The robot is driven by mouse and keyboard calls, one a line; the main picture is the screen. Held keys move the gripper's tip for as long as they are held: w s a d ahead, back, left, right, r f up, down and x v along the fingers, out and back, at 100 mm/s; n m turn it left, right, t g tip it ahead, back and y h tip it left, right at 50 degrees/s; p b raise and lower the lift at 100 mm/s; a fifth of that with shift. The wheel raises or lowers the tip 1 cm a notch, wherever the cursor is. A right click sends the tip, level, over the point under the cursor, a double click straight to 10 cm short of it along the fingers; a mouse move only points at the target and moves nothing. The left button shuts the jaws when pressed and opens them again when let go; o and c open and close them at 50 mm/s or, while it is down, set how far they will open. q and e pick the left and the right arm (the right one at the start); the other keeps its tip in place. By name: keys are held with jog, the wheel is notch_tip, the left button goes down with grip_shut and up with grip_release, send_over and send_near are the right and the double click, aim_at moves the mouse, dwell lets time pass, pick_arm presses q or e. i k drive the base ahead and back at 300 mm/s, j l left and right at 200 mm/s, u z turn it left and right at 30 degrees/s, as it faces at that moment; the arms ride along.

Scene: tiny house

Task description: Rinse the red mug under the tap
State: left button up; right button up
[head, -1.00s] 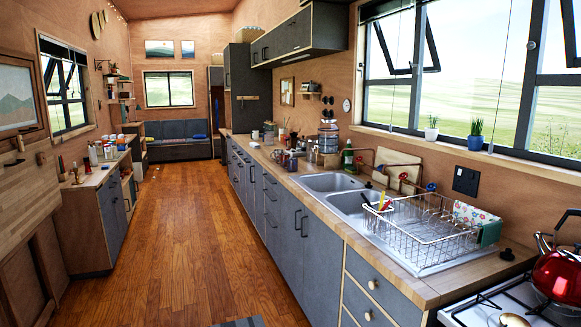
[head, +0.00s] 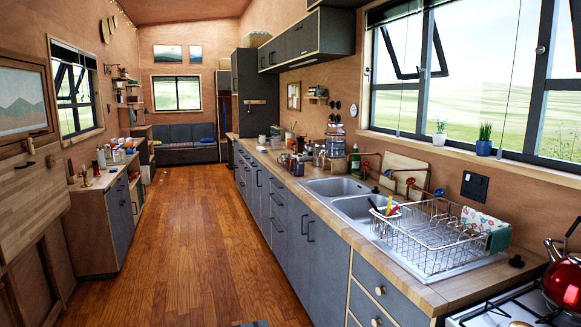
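The double steel sink (head: 336,188) is set in the long wooden counter at the right, with a second basin (head: 357,207) nearer me. A copper-coloured tap with red handles (head: 410,183) seems to stand behind the sink, though its spout is hard to make out. I cannot pick out a red mug with certainty. Neither of my grippers is in view.
A wire dish rack (head: 435,250) stands on the drainer, with utensils and a patterned cloth. A red kettle (head: 566,280) sits on the stove (head: 490,312) at the lower right. The wooden floor (head: 195,240) between the counter and left cabinets (head: 100,215) is clear.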

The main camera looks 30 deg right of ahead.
aim_at(438, 190)
jog(key=z, duration=1.7)
jog(key=i+j, duration=0.15)
jog(key=j, duration=0.2)
jog(key=i+j, duration=0.2)
jog(key=j, duration=0.2)
jog(key=i+j, duration=0.15)
jog(key=j, duration=0.2)
jog(key=z, duration=0.05)
